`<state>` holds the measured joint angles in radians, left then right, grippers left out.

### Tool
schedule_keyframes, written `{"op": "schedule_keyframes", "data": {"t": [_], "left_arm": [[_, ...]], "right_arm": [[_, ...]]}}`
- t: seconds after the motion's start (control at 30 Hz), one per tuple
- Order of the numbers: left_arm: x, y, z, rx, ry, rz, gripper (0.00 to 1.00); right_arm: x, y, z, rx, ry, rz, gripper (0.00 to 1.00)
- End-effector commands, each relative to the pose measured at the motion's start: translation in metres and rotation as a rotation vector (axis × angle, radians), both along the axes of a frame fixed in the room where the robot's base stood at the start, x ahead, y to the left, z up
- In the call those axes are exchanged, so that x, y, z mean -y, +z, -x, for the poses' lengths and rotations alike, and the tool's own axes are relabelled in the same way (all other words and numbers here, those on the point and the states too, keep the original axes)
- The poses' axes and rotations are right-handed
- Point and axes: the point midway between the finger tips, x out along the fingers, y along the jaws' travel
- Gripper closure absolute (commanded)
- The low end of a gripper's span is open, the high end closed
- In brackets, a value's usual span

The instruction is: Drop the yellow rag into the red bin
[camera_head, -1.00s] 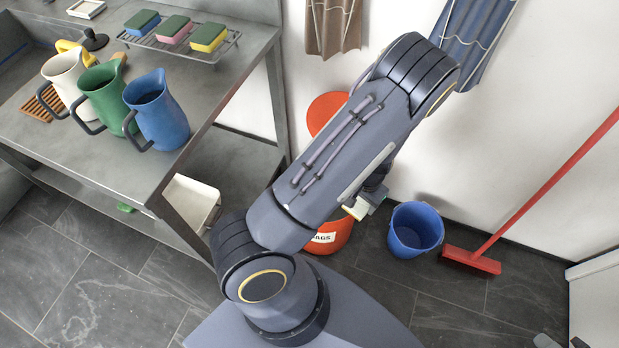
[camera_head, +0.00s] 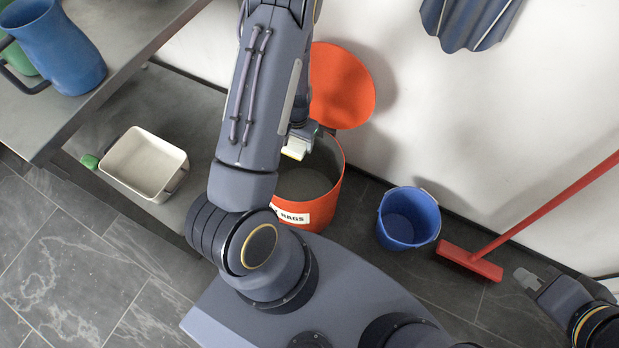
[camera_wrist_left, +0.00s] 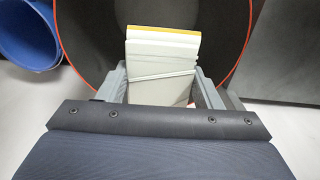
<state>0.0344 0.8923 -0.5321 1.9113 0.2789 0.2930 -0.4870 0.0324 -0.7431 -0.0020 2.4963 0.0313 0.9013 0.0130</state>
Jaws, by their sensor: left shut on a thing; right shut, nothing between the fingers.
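The red bin (camera_head: 330,209) stands on the floor by the wall, its round lid (camera_head: 342,85) open and its front marked with a rags label. My left gripper (camera_head: 302,138) is above the bin's opening, shut on a pale folded thing with a yellow edge, the yellow rag (camera_head: 295,149). In the left wrist view the rag (camera_wrist_left: 163,58) sits between the grey fingers, over the dark inside of the bin (camera_wrist_left: 97,50). My left arm hides part of the bin's left side. My right gripper (camera_head: 527,279) is shut and empty at the lower right.
A blue bucket (camera_head: 408,219) stands right of the bin, with a red broom (camera_head: 470,262) beyond it. A blue pitcher (camera_head: 58,50) stands on the steel table. Blue cloth (camera_head: 470,18) hangs on the wall.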

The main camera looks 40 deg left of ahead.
Motion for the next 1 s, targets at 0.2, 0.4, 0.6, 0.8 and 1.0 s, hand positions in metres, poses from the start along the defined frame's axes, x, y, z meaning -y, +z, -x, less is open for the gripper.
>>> {"op": "schedule_keyframes", "data": {"t": [0.2, 0.4, 0.6, 0.8, 1.0], "left_arm": [[0.000, -0.028, 0.000, 0.000, 0.000, 0.000, 0.69], [0.000, -0.049, 0.000, 0.000, 0.000, 0.000, 0.69], [0.000, -0.054, 0.000, 0.001, -0.001, 0.000, 0.69], [0.000, -0.053, 0.000, 0.000, 0.000, 0.000, 0.37], [0.000, -0.053, 0.000, 0.000, 0.000, 0.000, 0.15]], "right_arm": [[0.000, -0.022, 0.000, 0.000, 0.000, 0.000, 1.00], [0.000, -0.039, 0.000, -0.001, 0.000, 0.000, 1.00], [0.000, -0.042, 0.000, -0.001, 0.000, 0.000, 1.00], [0.000, -0.041, 0.000, 0.000, 0.000, 0.000, 1.00], [0.000, -0.041, 0.000, 0.000, 0.000, 0.000, 1.00]]}}
